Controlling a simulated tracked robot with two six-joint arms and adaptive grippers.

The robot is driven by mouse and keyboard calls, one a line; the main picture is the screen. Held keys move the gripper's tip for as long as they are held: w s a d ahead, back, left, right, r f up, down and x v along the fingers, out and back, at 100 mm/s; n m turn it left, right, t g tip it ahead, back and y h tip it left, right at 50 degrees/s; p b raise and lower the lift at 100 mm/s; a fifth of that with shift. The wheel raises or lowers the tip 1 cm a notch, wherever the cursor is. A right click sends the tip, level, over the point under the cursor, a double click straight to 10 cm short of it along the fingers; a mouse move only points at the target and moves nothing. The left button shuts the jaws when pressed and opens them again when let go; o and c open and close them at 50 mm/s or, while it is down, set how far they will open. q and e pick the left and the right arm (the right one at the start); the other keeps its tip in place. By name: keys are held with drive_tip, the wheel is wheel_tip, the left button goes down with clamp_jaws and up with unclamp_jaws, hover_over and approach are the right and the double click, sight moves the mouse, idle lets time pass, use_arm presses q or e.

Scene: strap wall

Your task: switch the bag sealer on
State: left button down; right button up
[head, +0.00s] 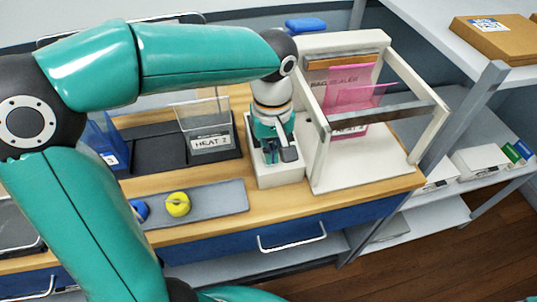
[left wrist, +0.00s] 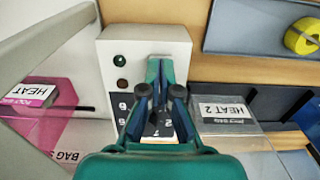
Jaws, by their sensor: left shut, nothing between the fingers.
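The bag sealer (head: 337,165) is a white frame at the right end of the bench, with a pink bag (head: 348,95) hanging in it. Its white control box (head: 278,178) stands just left of the frame. In the left wrist view the box (left wrist: 110,45) carries a dark green lamp (left wrist: 121,60) and a dark red lamp (left wrist: 121,83), with black labelled plates lower down. My left gripper (head: 272,152) is shut and empty, directly over the box front; its fingers also show in the left wrist view (left wrist: 160,68). They hide much of the panel, and I cannot tell whether they touch it.
A clear holder labelled HEAT 2 (head: 210,143) stands on a black base left of the box. A grey tray (head: 228,195) holds a yellow roll (head: 178,204) and a blue one. A shelf rack (head: 480,90) stands close on the right.

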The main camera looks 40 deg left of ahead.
use_arm(q)
drive_tip(key=shift+f, duration=0.25)
drive_tip(key=shift+s, duration=0.1)
wheel_tip(320, 180, up, 7)
drive_tip(key=p, duration=0.6)
idle(0.7)
